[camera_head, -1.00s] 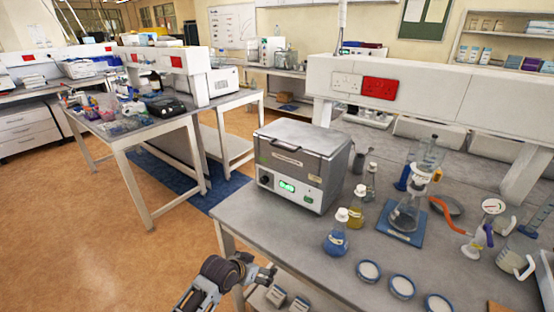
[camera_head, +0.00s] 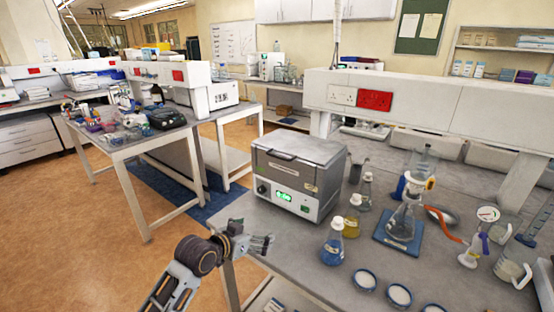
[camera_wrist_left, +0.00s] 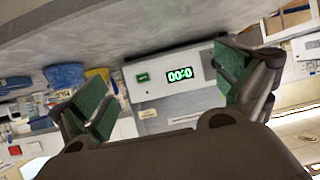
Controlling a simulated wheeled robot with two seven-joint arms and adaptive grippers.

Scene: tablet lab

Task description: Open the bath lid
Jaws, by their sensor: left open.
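The bath (camera_head: 290,195) is a grey metal box with a white front panel, a black knob and a green lit display. It stands on the grey bench, and its lid (camera_head: 300,149) is shut. My left gripper (camera_head: 268,243) is open and empty, in front of the bath and lower than the lid, near the bench's left front edge. In the left wrist view the bath's front (camera_wrist_left: 175,75), with its display, shows upside down between the spread green-padded fingers (camera_wrist_left: 165,95), apart from them. My right gripper is not in view.
A blue flask (camera_head: 333,247) and a yellow bottle (camera_head: 352,220) stand right of the bath. A flask stands on a blue plate (camera_head: 398,238). Several round dishes (camera_head: 398,296) lie along the front.

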